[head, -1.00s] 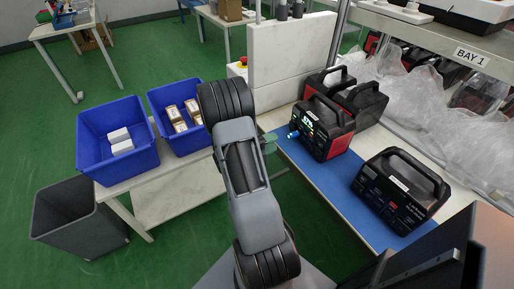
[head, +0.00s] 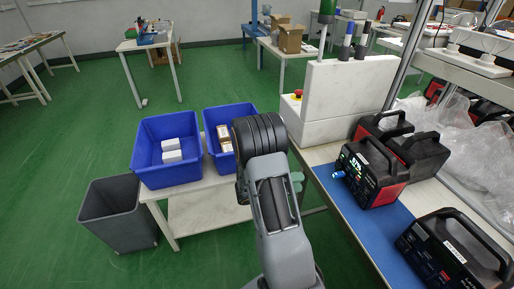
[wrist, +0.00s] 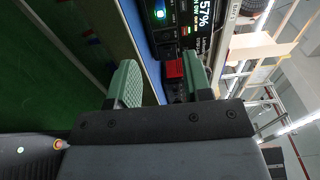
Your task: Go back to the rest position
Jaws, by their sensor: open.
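My gripper (wrist: 160,82) is open and empty, with its two green fingers spread apart in the wrist view. In the head view its green fingers (head: 297,181) show only partly beside my dark wrist, near the left edge of the bench. A black and red power station (head: 385,185) with a lit display stands on the blue mat (head: 352,212), to the right of my gripper. A small blue-lit piece (head: 338,174) shows at its front. In the wrist view the lit display (wrist: 203,14) reads 57% behind the fingers, apart from them.
Two blue bins, one with white boxes (head: 148,152) and one with brown-and-white boxes (head: 218,113), stand on a side table left of my arm. A grey waste bin (head: 112,215) is on the floor. Another power station (head: 455,250) sits front right. Green floor (head: 85,110) is open at left.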

